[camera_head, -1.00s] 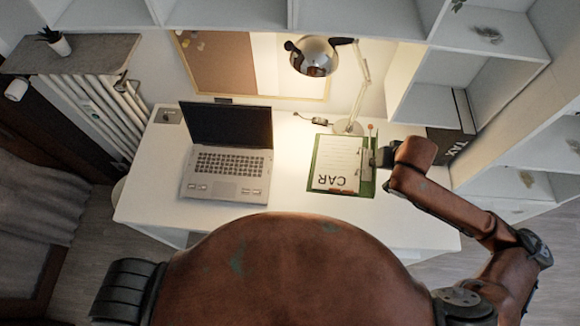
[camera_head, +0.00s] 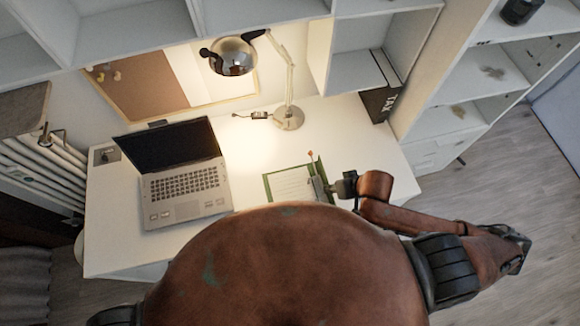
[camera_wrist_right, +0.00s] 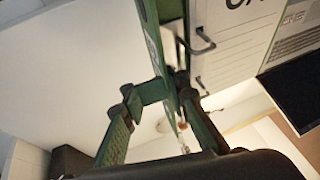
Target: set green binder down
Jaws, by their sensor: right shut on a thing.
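The green binder (camera_head: 268,187) is open in the head view, with white pages showing, over the front right part of the white desk (camera_head: 240,140). My body hides its near part. It also shows close up in the wrist view (camera_wrist_right: 152,42), with its metal rings and pages. My right gripper (camera_head: 322,189) is at the binder's right edge and is shut on it. In the wrist view its green fingers (camera_wrist_right: 158,118) reach up to the binder's edge. I cannot tell whether the binder touches the desk. My left gripper is in neither view.
An open laptop (camera_head: 185,185) stands left of the binder. A desk lamp (camera_head: 288,117) stands behind it, with a cable (camera_head: 252,115) beside its base. A black TAX binder (camera_head: 380,103) stands at the back right by the shelf.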

